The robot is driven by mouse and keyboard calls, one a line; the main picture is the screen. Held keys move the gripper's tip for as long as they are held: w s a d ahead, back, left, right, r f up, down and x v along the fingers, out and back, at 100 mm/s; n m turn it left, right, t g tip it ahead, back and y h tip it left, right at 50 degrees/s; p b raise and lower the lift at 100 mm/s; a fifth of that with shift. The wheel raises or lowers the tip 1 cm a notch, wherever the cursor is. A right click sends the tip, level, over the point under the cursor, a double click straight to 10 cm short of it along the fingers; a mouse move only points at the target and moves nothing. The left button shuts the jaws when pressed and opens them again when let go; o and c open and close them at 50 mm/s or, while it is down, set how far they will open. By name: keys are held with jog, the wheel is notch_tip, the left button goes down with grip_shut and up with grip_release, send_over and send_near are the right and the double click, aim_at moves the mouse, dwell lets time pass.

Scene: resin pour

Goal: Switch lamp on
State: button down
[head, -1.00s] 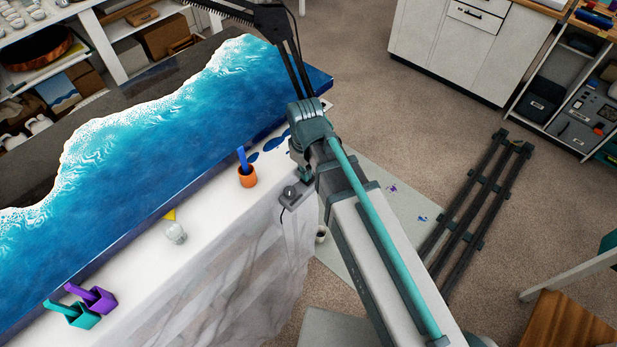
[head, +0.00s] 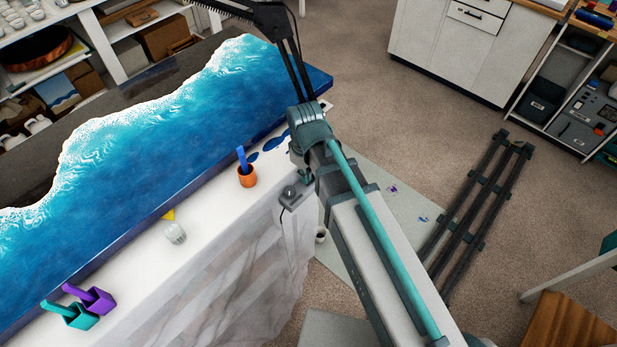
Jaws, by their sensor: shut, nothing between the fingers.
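A small grey switch box (head: 297,196) with a round dark knob (head: 290,191) sits at the white table's right edge. My gripper (head: 304,177) points down right beside the box, shut and empty. My own wrist hides most of it, and I cannot tell whether it touches the box. A black jointed lamp arm (head: 291,62) rises behind my wrist. Its dark lamp head (head: 232,8) reaches left over the far end of the table and is cut off by the top edge. I cannot tell whether the lamp is lit.
A blue wave resin panel (head: 190,120) covers much of the white table (head: 225,220). An orange cup (head: 247,176) with a blue stick stands near the box. A clear cup (head: 175,233), a purple cup (head: 100,299) and a teal cup (head: 82,318) stand farther left.

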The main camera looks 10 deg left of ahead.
jog(key=shift+f, duration=0.15)
jog(key=shift+r+p, duration=2.65)
jog(key=shift+r, duration=0.9)
jog(key=s+d+f+m+g+h+b, duration=0.1)
jog(key=s+d+f+m+g+b, duration=0.15)
jog(key=d+f, duration=0.8)
jog(key=s+d+f+m+g+b, duration=0.1)
jog(key=s+d+f+m, duration=0.25)
jog(key=d+f, duration=0.75)
jog(key=s+d+f+m+g+b, duration=0.1)
jog(key=s+d+f+m, duration=0.2)
jog(key=s+f, duration=0.7)
jog(key=s+d+f+m+g+y+b, duration=0.1)
jog(key=s+d+f+m+g, duration=0.1)
jog(key=s+d+f, duration=0.4)
jog(key=s+f+m, duration=0.1)
jog(key=s+f, duration=0.3)
jog(key=s, duration=0.2)
jog(key=shift+s+d+f+b, duration=0.15)
jog(key=shift+s+f+b, duration=0.05)
jog(key=shift+s+b, duration=0.15)
jog(key=c, duration=1.9)
grip_release()
